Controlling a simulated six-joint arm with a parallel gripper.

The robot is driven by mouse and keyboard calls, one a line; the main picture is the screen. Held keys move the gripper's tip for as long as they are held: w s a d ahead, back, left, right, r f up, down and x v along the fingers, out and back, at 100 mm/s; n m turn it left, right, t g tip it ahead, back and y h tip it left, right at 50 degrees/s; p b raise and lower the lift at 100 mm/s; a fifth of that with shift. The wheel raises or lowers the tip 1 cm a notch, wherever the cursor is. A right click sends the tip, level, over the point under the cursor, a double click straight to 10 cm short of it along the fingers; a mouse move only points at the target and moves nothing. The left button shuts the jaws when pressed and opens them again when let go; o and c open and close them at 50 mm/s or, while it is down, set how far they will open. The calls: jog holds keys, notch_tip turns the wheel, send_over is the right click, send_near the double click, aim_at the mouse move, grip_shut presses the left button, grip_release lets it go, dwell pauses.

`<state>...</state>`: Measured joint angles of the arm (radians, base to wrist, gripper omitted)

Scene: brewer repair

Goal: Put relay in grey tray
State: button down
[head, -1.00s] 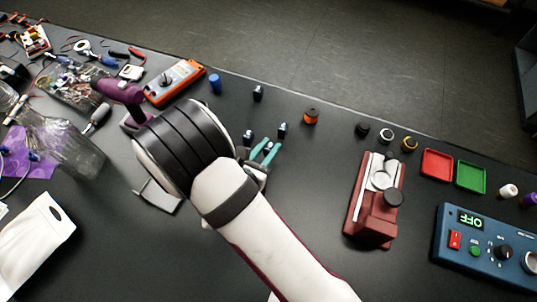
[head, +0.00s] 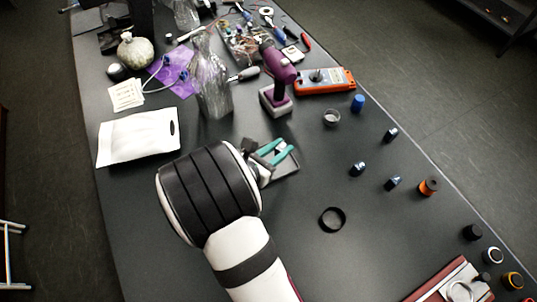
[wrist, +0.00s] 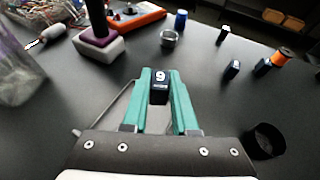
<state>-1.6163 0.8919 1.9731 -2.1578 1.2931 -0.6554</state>
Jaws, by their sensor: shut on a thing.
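My gripper (head: 283,151) has teal fingers and also shows in the wrist view (wrist: 159,82). It is shut on the relay (wrist: 159,88), a small black block with a white "9" on its face, held between the fingertips. The relay is hard to make out in the head view. The grey tray (head: 288,167) lies under and around the fingers in the head view, partly hidden by my gripper. In the wrist view a thin edge of the tray (wrist: 114,111) shows left of the fingers. I cannot tell the relay's height above the tray.
A purple tool on a stand (head: 277,75) and a clear bottle (head: 213,85) stand behind the tray. A white pouch (head: 138,137) lies left. A black ring (head: 332,219), small dark parts (head: 357,169) and an orange spool (head: 428,187) sit right, with bare table between.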

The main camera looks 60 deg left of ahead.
jog(key=shift+s+a+f, duration=0.95)
jog(key=shift+s+a, duration=0.05)
jog(key=shift+a, duration=0.15)
notch_tip(320, 180, down, 4)
jog(key=shift+a+f, duration=0.1)
jog(key=shift+a, duration=0.05)
jog(key=shift+f, duration=0.15)
jog(key=c, duration=0.7)
grip_release()
